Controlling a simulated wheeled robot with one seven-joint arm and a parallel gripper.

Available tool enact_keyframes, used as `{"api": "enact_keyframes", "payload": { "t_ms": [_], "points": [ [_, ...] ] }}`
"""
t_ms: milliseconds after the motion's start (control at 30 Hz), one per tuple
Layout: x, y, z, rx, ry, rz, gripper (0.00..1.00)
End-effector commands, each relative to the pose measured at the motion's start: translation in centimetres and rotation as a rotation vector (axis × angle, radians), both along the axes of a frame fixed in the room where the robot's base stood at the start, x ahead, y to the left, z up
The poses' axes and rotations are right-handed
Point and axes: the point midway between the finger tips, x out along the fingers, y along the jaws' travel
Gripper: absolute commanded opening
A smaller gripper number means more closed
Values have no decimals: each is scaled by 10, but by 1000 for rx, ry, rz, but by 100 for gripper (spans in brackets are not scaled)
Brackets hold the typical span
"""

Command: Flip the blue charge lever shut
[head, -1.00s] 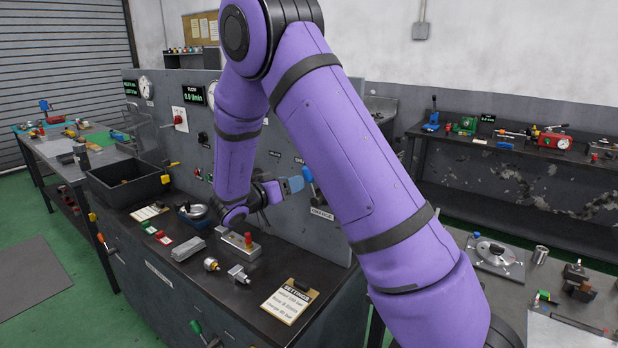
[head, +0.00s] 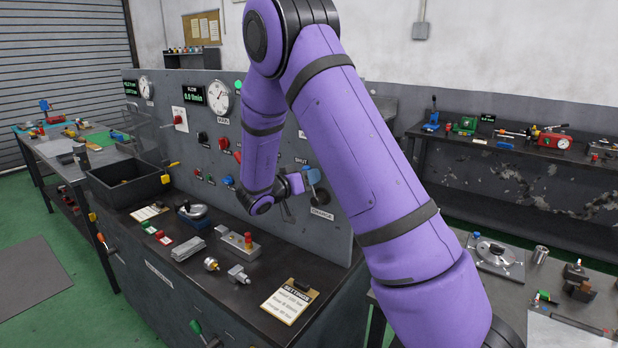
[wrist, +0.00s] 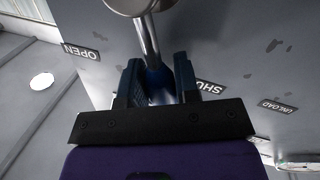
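The blue charge lever (head: 311,175) is on the grey panel, above the CHARGE label. In the wrist view its metal rod (wrist: 148,38) runs from a round hub (wrist: 132,4) at the top down to a blue grip (wrist: 157,76). The rod stands between the OPEN label (wrist: 81,51) at left and the SHUT label (wrist: 210,87) at right. My gripper (wrist: 157,68) has one dark blue finger on each side of the blue grip. The gap is narrow, and whether both fingers press on it is unclear. In the head view my arm partly hides the gripper.
The CHARGE label (head: 321,214) is below the lever on the panel (head: 335,236). Red and blue controls and gauges lie left of my arm. Below, the bench top holds a metal block with a red knob (head: 242,243), small fittings and a clipboard (head: 289,301).

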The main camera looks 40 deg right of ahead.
Motion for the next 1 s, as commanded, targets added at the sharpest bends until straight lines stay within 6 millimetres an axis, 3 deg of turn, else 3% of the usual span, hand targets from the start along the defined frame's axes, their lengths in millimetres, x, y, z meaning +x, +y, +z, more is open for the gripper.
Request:
{"api": "enact_keyframes", "payload": {
  "t_ms": [100, 267, 700, 1000],
  "points": [
    [0, 0, 0, 0, 0, 0, 0],
    [2, 1, -1, -8, 21, 1, 0],
    [20, 8, -13, -115, 319, 1, 0],
    [21, 8, -14, -119, 332, 1, 0]
  ]
}}
